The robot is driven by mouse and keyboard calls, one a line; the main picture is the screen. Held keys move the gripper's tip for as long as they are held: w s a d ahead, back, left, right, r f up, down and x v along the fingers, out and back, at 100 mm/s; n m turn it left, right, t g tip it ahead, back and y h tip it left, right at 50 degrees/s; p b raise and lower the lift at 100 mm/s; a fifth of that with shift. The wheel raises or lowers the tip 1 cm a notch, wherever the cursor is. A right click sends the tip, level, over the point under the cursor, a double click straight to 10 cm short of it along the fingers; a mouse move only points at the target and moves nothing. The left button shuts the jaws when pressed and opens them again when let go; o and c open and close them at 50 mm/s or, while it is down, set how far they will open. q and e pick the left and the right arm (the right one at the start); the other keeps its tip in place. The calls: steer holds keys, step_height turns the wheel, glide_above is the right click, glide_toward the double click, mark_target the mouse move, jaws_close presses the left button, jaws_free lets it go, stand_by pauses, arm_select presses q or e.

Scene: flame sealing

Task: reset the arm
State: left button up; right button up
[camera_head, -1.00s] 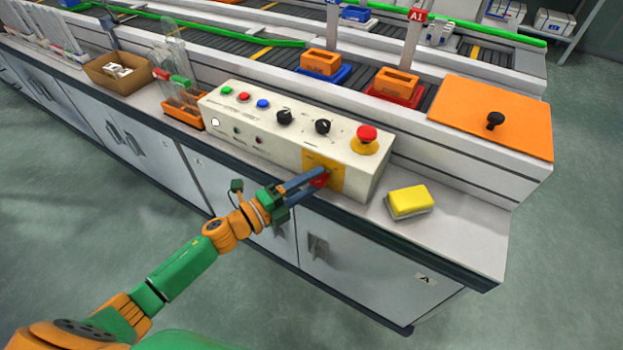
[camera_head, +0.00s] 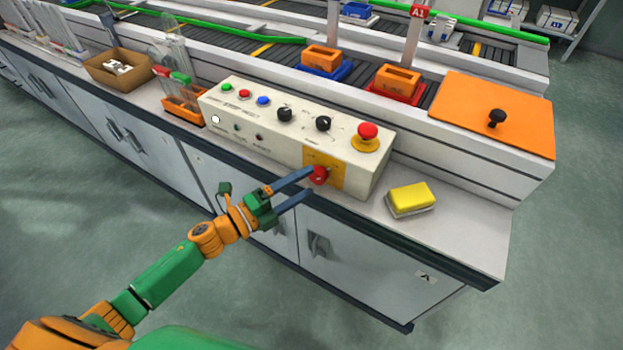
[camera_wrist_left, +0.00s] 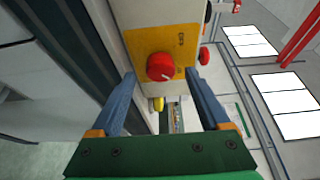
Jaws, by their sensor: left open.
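My left gripper (camera_head: 302,184) is open and empty in front of the control box (camera_head: 245,145). Its two blue fingers point at the red knob (camera_head: 319,175) on the yellow plate (camera_head: 338,166) of the box's front face. In the left wrist view the red knob (camera_wrist_left: 161,67) sits between the spread fingers, a little beyond their tips, on the yellow plate (camera_wrist_left: 183,40). The fingers look apart from the knob. My right gripper is not in view.
A yellow sponge-like block (camera_head: 410,199) lies on the bench right of the box. A red mushroom button (camera_head: 367,133) stands on the box top. An orange rack (camera_head: 183,106) and a cardboard box (camera_head: 118,70) stand to the left. Floor in front is clear.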

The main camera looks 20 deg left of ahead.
arm_select(q)
steer(key=v, duration=0.4)
steer(key=shift+s+a, duration=0.15)
steer(key=s+a+f+n+g+y+p, duration=0.25)
steer(key=a+f+n+y, duration=0.25)
steer(key=f+n, duration=0.35)
steer(key=s+a+f+n+g+y+p, duration=0.1)
steer(key=s+a+f+n+y+p, duration=0.35)
steer(key=f+n, duration=0.4)
steer(key=s+d+f+n+g+p, duration=0.1)
steer(key=s+d+f+n+g, duration=0.1)
steer(key=s, duration=0.6)
steer(key=s+d+f+n+g+y+p, duration=0.1)
steer(key=s+f+g, duration=0.3)
steer(key=s, duration=0.5)
steer(key=s+d+f+n+g+p, duration=0.1)
steer(key=s+d+f+n+g, duration=0.2)
steer(key=s+f, duration=0.3)
steer(key=shift+s+g, duration=0.35)
steer(key=shift+s, duration=0.8)
